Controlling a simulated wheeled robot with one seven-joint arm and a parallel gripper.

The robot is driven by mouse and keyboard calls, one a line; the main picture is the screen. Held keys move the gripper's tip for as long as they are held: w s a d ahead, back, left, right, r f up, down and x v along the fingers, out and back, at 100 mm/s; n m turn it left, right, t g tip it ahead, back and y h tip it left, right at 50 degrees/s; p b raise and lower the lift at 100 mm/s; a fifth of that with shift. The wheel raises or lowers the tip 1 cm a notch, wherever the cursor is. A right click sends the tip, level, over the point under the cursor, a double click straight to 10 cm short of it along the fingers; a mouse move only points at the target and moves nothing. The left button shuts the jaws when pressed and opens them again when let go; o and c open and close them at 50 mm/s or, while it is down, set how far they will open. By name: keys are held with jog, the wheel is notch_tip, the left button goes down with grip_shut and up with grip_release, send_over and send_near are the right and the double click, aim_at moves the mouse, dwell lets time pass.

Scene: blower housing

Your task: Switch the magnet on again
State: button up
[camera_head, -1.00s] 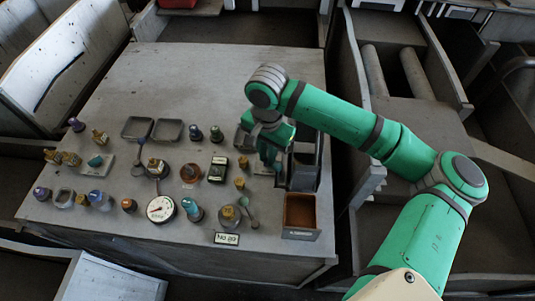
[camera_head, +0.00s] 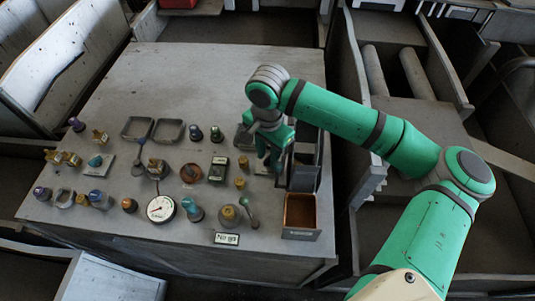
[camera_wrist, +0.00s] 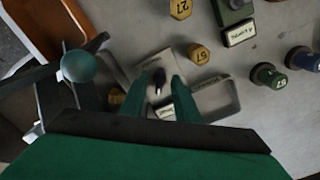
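A small dark switch lever (camera_wrist: 158,82) stands on a pale plate (camera_wrist: 133,63) in the wrist view. A white label (camera_wrist: 164,111) sits by it, partly hidden and too small to read for sure. I cannot tell whether the switch is on or off. My gripper (camera_wrist: 160,80) points down over the plate with its two green fingers apart, the lever showing between the fingertips. I cannot tell whether they touch it. In the head view my gripper (camera_head: 269,163) is at the right side of the table, and the plate is mostly hidden beneath it.
A dark holder (camera_head: 303,170) stands close to the right of my gripper, with an orange-brown open bin (camera_head: 300,211) in front of it. A grey tray (camera_wrist: 217,98) and a brass hex piece (camera_wrist: 198,54) lie close by. Many small parts cover the table's left; its back is clear.

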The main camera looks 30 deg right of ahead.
aim_at(267, 159)
notch_tip(267, 159, up, 11)
dwell(0.7)
jog(key=shift+f, duration=0.1)
